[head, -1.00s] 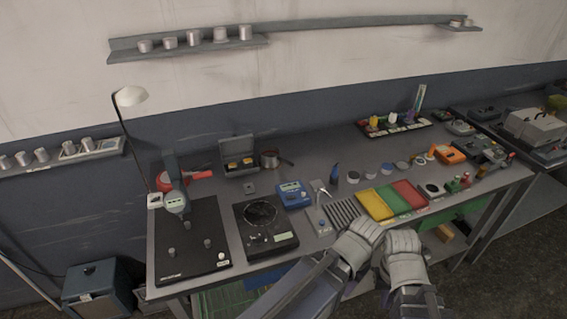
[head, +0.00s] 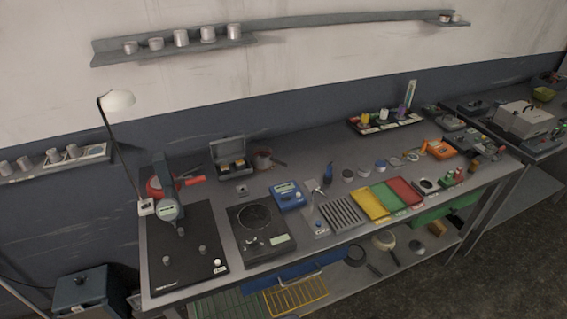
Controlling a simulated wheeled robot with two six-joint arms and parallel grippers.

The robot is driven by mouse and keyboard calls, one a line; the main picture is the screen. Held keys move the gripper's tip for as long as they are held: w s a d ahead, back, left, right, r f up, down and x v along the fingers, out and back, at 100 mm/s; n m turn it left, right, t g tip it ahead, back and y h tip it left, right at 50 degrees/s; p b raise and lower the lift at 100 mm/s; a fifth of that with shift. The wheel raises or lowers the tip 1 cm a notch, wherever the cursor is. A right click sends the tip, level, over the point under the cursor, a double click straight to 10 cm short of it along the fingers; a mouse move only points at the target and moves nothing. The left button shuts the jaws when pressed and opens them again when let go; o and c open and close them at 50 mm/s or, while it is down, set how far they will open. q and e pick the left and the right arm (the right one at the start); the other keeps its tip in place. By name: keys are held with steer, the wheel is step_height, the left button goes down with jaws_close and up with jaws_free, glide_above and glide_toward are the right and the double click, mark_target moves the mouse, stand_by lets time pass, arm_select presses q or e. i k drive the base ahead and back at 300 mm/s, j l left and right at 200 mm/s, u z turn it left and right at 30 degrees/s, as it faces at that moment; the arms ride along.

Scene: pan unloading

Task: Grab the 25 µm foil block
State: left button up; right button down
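No label reading 25 µm can be made out, so I cannot tell which thing is the foil block. A small open grey case (head: 228,146) stands at the back left of the bench, with small dark and yellowish pieces inside. A small grey block (head: 242,189) lies on the bench just in front of it. Neither of my grippers is in view.
A gauge stand (head: 163,172) rises from a black plate (head: 161,271) on the left. A black scale (head: 272,240), a blue meter (head: 288,195), a ribbed rack (head: 341,215) and yellow, green and red trays (head: 370,204) follow rightward. Pans (head: 383,241) lie on the lower shelf.

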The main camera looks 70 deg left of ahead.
mark_target(240, 164)
steer(key=k+j, duration=0.35)
steer(key=k, duration=0.15)
steer(key=k+j, duration=0.35)
steer(key=k, duration=0.2)
steer(key=k+j, duration=0.35)
steer(key=k, duration=0.15)
steer(key=k+j, duration=0.35)
steer(key=k, duration=0.15)
steer(key=k+j+z, duration=0.1)
steer(key=k+j, duration=0.25)
steer(key=k, duration=0.15)
